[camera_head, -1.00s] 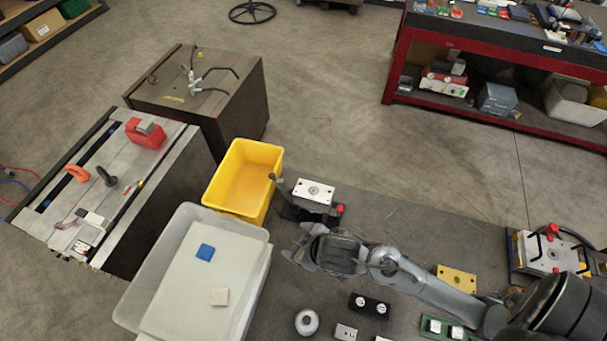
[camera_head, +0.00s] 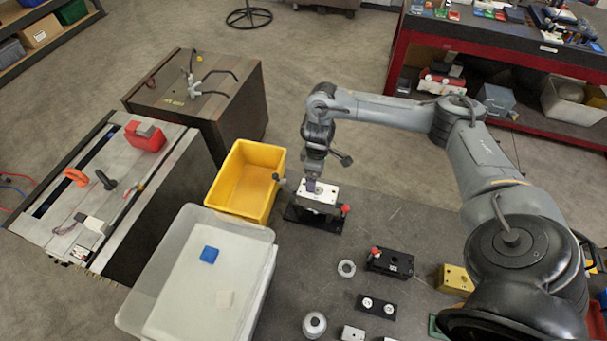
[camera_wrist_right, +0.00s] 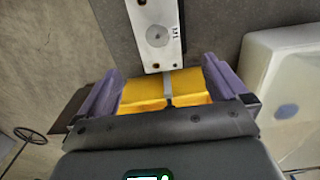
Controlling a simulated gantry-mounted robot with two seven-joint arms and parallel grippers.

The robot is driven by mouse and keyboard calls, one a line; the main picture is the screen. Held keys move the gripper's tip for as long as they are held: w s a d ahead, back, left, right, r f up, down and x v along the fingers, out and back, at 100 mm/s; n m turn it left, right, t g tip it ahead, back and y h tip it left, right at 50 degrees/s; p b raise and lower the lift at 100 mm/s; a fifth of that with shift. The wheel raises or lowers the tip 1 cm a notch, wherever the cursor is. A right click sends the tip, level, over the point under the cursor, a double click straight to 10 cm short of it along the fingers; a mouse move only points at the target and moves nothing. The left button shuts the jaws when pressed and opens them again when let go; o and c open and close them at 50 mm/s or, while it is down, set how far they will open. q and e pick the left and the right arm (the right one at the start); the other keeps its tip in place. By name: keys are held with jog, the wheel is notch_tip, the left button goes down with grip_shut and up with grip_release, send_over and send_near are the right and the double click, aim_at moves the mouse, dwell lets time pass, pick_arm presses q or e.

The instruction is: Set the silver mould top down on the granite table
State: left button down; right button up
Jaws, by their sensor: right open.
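The silver mould top (camera_head: 329,196) is a pale metal block with a round centre boss. It sits on a dark base with a red knob (camera_head: 346,208), near the back edge of the granite table (camera_head: 410,222). My right gripper (camera_head: 311,186) points down at the block's left part and hides some of it. In the wrist view its purple fingers (camera_wrist_right: 166,86) are apart with nothing held between them. The block (camera_wrist_right: 157,32) shows just ahead of them; I cannot tell if they touch it. My left gripper is not in view.
A yellow bin (camera_head: 222,189) and a translucent tub (camera_head: 140,300) stand left of the block.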

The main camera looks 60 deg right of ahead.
jog(key=shift+s+d+f, duration=0.15)
jog(key=shift+d+f, duration=0.1)
jog(key=shift+f, duration=0.05)
jog(key=b, duration=0.3)
send_over(318, 194)
jog(key=w, duration=0.1)
jog(key=f, duration=0.4)
jog(key=shift+w+d+f, duration=0.1)
jog(key=shift+d+f, duration=0.25)
jog(key=shift+f, duration=0.05)
notch_tip(318, 194, down, 4)
jog(key=shift+r+p, duration=0.1)
jog(key=shift+p, duration=0.35)
jog(key=shift+f, duration=0.75)
jog(key=shift+w+r, duration=0.1)
jog(key=shift+w, duration=0.05)
jog(key=c, duration=1.7)
jog(key=shift+r, duration=0.15)
jog(key=shift+r+p, duration=1.85)
jog(key=shift+p, duration=0.65)
